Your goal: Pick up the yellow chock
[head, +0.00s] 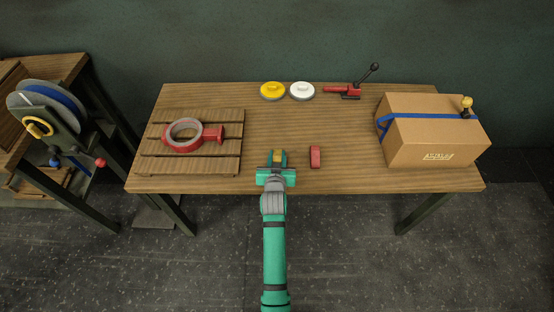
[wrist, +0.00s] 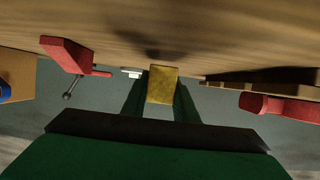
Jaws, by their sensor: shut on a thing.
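The yellow chock (wrist: 162,84) is between the two fingers of my gripper (wrist: 160,100) in the wrist view, and the jaws are shut on it. A dark shadow lies on the table surface near it in that view, and it looks apart from the wood. In the head view the yellow chock (head: 278,156) shows as a small yellow block in my green gripper (head: 278,158), over the front middle of the table. Much of its sides is hidden by the fingers.
A red block (head: 315,157) stands just right of my gripper on the wooden table (head: 300,125). A cardboard box (head: 405,145) is at right. Yellow (head: 273,91) and white (head: 302,91) discs and a red clamp (head: 350,90) stand behind.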

